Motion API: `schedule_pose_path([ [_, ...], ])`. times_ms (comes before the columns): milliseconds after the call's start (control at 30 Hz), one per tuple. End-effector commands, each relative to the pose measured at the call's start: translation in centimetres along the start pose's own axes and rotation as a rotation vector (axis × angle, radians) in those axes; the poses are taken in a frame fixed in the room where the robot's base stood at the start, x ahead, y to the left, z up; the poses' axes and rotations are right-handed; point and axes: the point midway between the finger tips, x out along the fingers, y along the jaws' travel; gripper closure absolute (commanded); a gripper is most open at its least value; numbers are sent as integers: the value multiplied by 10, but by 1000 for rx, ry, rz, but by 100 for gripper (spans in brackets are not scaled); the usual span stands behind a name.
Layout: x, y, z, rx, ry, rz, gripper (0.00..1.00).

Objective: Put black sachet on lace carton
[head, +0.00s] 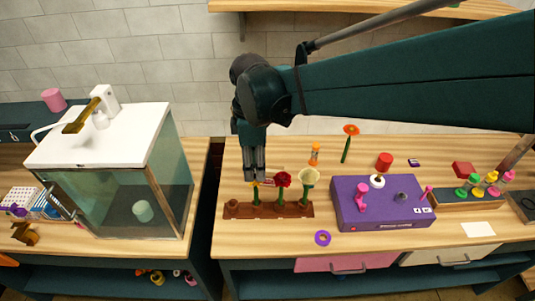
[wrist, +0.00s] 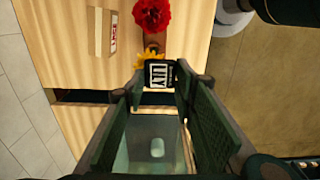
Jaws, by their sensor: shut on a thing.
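My gripper (head: 254,176) points down over the left end of the flower rack in the head view. In the wrist view the black sachet (wrist: 158,75), with a white label reading LILY, sits between the fingertips, and my gripper (wrist: 157,88) is shut on it. I cannot make the sachet out in the head view. A flat brown carton (wrist: 98,32) with a small red and white label lies on the wooden counter, apart from the sachet, in the wrist view. Its label is too small to read, so I cannot tell for sure that it is the lace carton.
The brown flower rack (head: 268,210) holds a red flower (head: 283,180) and a pale flower (head: 308,178); a yellow flower (wrist: 150,57) is close to the sachet. A purple box (head: 382,212) with knobs is right. A glass tank (head: 120,205) stands left, across a gap.

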Motion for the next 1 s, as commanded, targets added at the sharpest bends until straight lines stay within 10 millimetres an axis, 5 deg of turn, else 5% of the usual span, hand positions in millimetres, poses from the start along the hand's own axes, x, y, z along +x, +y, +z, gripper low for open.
schedule_pose_path([
  [700,5,132,30,15,0,0,79],
  [900,9,158,40,17,0,0,79],
  [1000,29,157,39,15,0,0,79],
])
